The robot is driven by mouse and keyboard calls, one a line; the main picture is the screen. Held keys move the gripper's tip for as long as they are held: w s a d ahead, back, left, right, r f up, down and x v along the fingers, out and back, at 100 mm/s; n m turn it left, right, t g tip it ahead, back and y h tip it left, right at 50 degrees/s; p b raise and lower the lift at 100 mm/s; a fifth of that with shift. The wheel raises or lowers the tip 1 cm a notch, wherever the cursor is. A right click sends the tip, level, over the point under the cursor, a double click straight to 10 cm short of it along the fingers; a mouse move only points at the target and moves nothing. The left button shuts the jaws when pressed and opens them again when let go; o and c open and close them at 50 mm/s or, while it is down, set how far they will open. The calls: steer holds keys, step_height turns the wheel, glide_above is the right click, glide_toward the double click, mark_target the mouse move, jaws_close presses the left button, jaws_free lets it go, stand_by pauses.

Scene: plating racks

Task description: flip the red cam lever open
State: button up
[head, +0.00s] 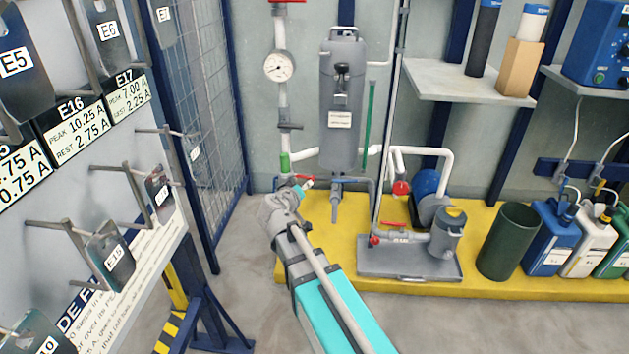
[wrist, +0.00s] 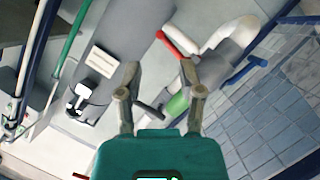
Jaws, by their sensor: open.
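A red lever (head: 304,177) sits by the pipe fitting beside the grey housing, just above my gripper in the head view. In the wrist view the red lever (wrist: 173,42) lies slanted along a grey coupling (wrist: 212,64) with white pipe at its end. My gripper (wrist: 159,66) is open, with nothing between its fingers. Its fingertips point toward the lever and coupling, and the lever shows beyond the gap between them. I cannot tell whether a finger touches the coupling. In the head view my wrist hides part of the fitting, and the gripper (head: 306,185) is small.
The grey housing (head: 341,105) stands right of the gauge pipe (head: 280,65). A green-banded pipe (wrist: 178,104) and a dark handle (wrist: 150,110) are close to the fingers. A mesh panel (head: 208,110) is at left. A pump (head: 445,232) stands on the yellow platform.

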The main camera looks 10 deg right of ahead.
mark_target(313, 180)
steer(key=b+x, duration=0.2)
steer(key=x, duration=0.8)
steer(key=shift+w+d+f+b, duration=0.1)
steer(key=shift+w+d+b, duration=0.05)
steer(key=shift+w+b, duration=0.15)
jaws_close()
